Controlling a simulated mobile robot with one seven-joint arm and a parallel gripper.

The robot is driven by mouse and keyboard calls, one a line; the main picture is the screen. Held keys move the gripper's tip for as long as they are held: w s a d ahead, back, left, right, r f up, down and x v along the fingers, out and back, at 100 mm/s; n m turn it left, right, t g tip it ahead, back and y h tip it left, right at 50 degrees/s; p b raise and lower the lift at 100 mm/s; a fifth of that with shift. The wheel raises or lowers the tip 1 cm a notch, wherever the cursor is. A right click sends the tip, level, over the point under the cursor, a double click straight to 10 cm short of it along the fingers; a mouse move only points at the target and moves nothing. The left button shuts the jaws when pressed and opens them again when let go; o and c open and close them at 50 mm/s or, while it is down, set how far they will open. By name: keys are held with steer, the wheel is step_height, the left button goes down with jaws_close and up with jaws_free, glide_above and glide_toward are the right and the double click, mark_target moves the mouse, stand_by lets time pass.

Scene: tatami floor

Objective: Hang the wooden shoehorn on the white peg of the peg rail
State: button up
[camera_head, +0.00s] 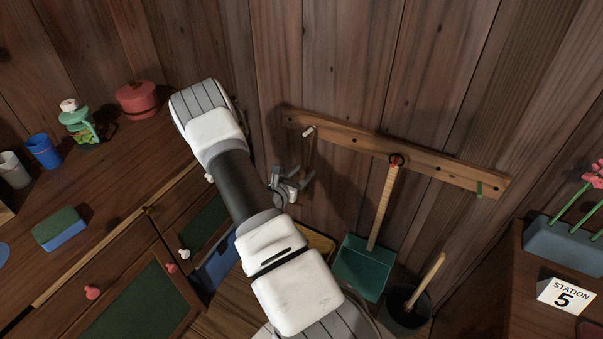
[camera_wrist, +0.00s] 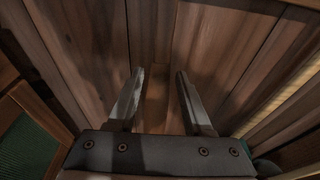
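The peg rail (camera_head: 345,139) is fixed slantwise on the plank wall. Its white peg (camera_head: 308,131) sticks out near the left end. A thin brown strip (camera_head: 309,150), which looks like the shoehorn's cord or upper part, hangs from the white peg towards my gripper. My gripper (camera_head: 297,182) is below that peg, close to the wall. In the wrist view my gripper (camera_wrist: 158,88) has its fingers wide apart. A brown wooden piece (camera_wrist: 155,92) shows between them, apart from both; it may be the shoehorn, but it blends with the wall. The shoehorn's full outline cannot be made out.
A green dustpan (camera_head: 362,268) hangs by its long handle from the rail's middle, right of my gripper. A green peg (camera_head: 479,190) is at the rail's right end. A dark bucket (camera_head: 407,308) stands below. A cabinet (camera_head: 120,205) fills the left.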

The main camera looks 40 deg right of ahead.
steer(key=o, duration=0.4)
steer(key=shift+c, duration=0.2)
steer(key=p+v, duration=0.3)
steer(key=v, duration=1.4)
steer(key=s+a+r+m+g+y, duration=0.1)
steer(key=s+r+m+g+y, duration=0.15)
steer(key=r+m, duration=0.45)
steer(key=s+a+r+m+g+y, duration=0.1)
steer(key=s+r+m+g, duration=0.35)
steer(key=r, duration=0.45)
steer(key=s+a+r+m+t+y, duration=0.35)
steer(key=a+r+m+y, duration=0.2)
steer(key=a+r, duration=0.3)
steer(key=s+a+r+m+t+y, duration=0.35)
steer(key=a+r+t+y, duration=0.2)
steer(key=a+r, duration=0.35)
step_height(320, 180, up, 12)
steer(key=a+p, duration=0.1)
steer(key=p, duration=1.2)
steer(key=shift+f+m+g, duration=0.2)
steer(key=shift+m+g, duration=0.1)
steer(key=shift+m, duration=0.05)
steer(key=shift+a, duration=0.1)
